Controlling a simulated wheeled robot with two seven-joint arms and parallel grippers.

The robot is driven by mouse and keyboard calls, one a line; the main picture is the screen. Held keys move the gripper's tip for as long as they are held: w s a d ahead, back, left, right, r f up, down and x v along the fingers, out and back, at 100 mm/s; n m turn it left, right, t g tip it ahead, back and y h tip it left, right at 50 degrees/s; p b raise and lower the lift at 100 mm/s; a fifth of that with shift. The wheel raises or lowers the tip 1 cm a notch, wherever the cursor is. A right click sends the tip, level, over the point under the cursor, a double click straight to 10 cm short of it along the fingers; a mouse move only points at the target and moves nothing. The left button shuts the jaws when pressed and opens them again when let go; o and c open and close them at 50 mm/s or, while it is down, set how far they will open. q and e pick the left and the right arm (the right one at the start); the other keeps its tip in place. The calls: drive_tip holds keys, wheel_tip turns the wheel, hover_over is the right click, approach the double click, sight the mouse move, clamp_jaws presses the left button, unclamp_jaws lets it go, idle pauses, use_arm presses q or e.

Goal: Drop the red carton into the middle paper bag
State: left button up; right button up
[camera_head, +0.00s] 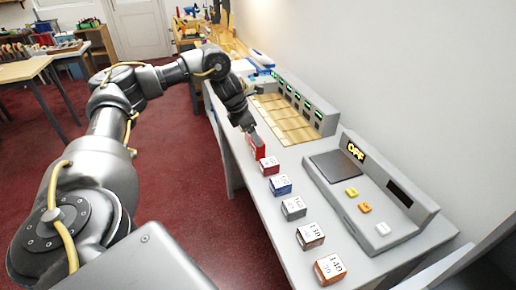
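A plain red carton (258,149) stands out at the far end of a row of small boxes on the grey counter. My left gripper (252,131) reaches down to its top from the upper left. Its fingertips overlap the carton in the picture, and I cannot tell whether they are closed on it. I also cannot tell whether the carton rests on the counter or is lifted. No paper bag is clearly recognisable. A tan sectioned panel (284,118) lies beyond the carton. My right gripper is not in view.
A red-and-white box (269,165), a blue box (280,185) and several other boxes line the counter's left edge. A grey console (376,190) with buttons and an OFF display stands at right. A unit with green displays (304,100) stands behind the panel.

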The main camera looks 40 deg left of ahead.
sight(258, 149)
use_arm(q)
drive_tip(key=shift+x, duration=1.25)
drive_tip(key=shift+w+f, duration=0.1)
drive_tip(key=shift+f, duration=0.1)
drive_tip(key=c, duration=1.5)
drive_tip(key=shift+o, duration=0.2)
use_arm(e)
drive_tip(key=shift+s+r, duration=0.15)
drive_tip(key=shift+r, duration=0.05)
use_arm(q)
drive_tip(key=shift+r, duration=0.15)
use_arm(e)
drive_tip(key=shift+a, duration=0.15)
